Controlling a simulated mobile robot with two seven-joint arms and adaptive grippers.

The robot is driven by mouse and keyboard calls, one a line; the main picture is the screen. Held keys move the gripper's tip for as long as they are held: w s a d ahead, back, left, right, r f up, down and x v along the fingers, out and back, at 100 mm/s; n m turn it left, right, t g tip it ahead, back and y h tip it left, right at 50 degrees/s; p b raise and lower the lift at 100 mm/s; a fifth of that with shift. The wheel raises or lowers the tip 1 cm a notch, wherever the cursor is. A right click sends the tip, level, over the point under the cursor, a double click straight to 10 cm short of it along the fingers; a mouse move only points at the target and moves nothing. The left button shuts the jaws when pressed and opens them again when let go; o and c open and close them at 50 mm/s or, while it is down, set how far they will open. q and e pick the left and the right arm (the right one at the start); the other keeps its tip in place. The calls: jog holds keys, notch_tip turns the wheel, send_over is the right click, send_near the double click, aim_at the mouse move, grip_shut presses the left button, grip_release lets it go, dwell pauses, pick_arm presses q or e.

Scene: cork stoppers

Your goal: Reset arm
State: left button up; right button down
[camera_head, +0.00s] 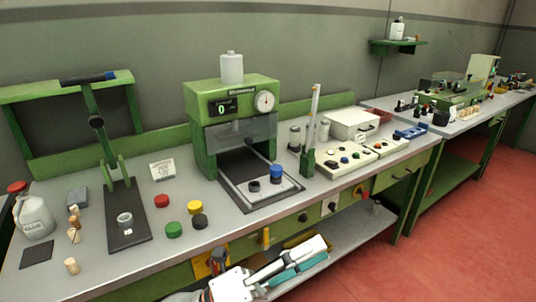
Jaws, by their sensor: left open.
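My left gripper (219,262) shows at the bottom, in front of the bench's front edge and below its top. It is open, and I see nothing held in it. The gripper is apart from everything on the bench top. Several cork stoppers (72,266) are at the left end of the bench, near a white bottle with a red cap (35,216). My right gripper is not in view.
The grey bench top (130,265) carries a green lever press (97,124), a green test machine (231,88), a control box (345,160) and red, yellow, green and black caps. The bench's front edge and lower shelf (350,229) are close to my arm. Red floor lies open at right.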

pick_arm(q)
jog(key=w+a+f+n+t+y, duration=0.3)
jog(key=a+f+n+t+y, duration=0.3)
jog(key=f+n, duration=0.45)
jog(key=w+a+f+n+t+y, duration=0.35)
jog(key=a+f+n+y, duration=0.35)
jog(key=a+f+n, duration=0.4)
jog(key=s+a+f+n+g+y, duration=0.2)
jog(key=s+a+f+n, duration=0.3)
jog(key=f, duration=0.5)
jog(key=s+a+f+n+g+y, duration=0.3)
jog(key=s+a+f+n+y, duration=0.1)
jog(key=s+f, duration=0.4)
jog(key=a+f+n, duration=0.1)
jog(key=n, duration=0.1)
jog(key=shift+s+a+f+n, duration=0.25)
jog(key=shift+s+f+n, duration=0.05)
jog(key=shift+f+n, duration=0.1)
